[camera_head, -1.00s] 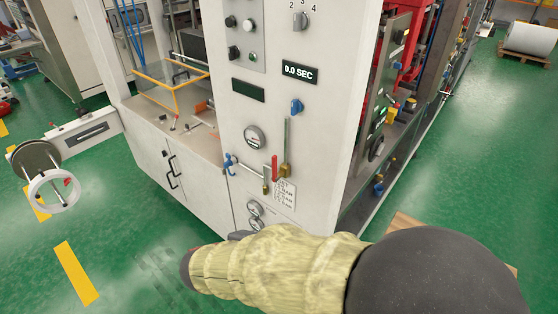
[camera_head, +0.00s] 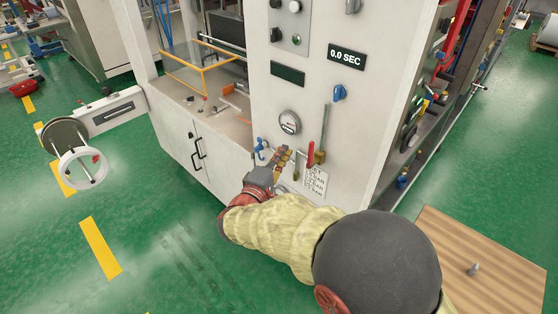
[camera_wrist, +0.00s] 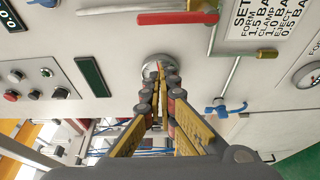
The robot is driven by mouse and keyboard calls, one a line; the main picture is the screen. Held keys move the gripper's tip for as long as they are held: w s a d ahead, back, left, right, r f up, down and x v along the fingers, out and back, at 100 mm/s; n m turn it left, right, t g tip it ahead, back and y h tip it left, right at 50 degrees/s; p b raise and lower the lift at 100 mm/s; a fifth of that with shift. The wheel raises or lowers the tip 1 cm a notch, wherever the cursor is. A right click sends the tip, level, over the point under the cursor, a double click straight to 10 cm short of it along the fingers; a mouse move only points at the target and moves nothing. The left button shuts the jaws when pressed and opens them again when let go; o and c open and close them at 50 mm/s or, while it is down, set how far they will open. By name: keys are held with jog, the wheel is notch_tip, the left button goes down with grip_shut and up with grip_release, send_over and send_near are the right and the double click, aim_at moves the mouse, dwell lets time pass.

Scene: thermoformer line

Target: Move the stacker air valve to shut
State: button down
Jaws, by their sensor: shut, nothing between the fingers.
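A valve with a red lever (camera_head: 311,127) is on the white machine panel, and its lever stands upright, alongside a vertical pipe. The red lever also shows at the top of the wrist view (camera_wrist: 178,18). A blue-handled tap (camera_head: 262,148) is lower left on the panel; it also shows at the right of the wrist view (camera_wrist: 225,108). No readable label tells which is the stacker air valve. My gripper (camera_head: 284,152) is shut and empty, in front of the panel between the blue tap and the red lever. In the wrist view, its fingertips (camera_wrist: 160,80) overlap the gauge.
A round gauge (camera_head: 289,122) is above my gripper. A settings placard (camera_head: 314,181) and a brass fitting (camera_head: 296,171) are to its right. A blue knob (camera_head: 339,93) is higher up. A handwheel (camera_head: 80,167) juts out at left. Green floor is clear at lower left.

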aim_at(311, 155)
jog(key=d, duration=0.1)
jog(key=w+d, duration=0.1)
jog(key=d, duration=0.2)
jog(key=shift+w+d, duration=0.3)
jog(key=shift+w, duration=0.05)
jog(key=shift+a+b, duration=0.1)
jog(key=shift+b, duration=0.6)
jog(key=shift+f+b, duration=0.1)
jog(key=shift+b, duration=0.2)
jog(key=shift+s+m+b, duration=0.1)
jog(key=shift+m+b, duration=0.2)
jog(key=shift+b, duration=0.1)
